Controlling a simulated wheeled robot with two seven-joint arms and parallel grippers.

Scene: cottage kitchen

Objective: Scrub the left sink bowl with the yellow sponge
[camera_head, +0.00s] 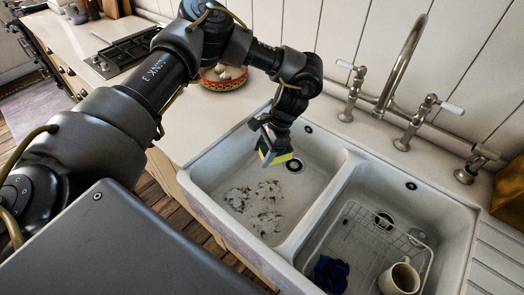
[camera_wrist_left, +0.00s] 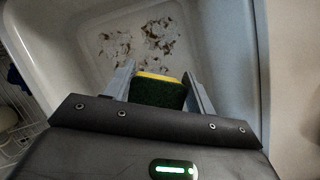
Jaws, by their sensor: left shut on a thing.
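The yellow sponge (camera_head: 277,158) is held in my left gripper (camera_head: 270,143), over the far part of the left sink bowl (camera_head: 211,173). In the left wrist view the sponge (camera_wrist_left: 157,91) shows a dark green face and a yellow edge between the two fingers (camera_wrist_left: 158,85). Brown and dark dirt patches (camera_head: 255,205) lie on the bowl floor, nearer the front than the sponge. The patches (camera_wrist_left: 142,40) also show beyond the sponge in the wrist view. I cannot tell whether the sponge touches the bowl. My right gripper is not in view.
The right bowl holds a wire rack (camera_head: 365,232), a mug (camera_head: 399,278) and a dark blue cloth (camera_head: 331,273). The tall tap (camera_head: 403,62) and its handles stand behind the sink. A patterned bowl (camera_head: 224,77) sits on the counter. A divider (camera_head: 316,205) separates the bowls.

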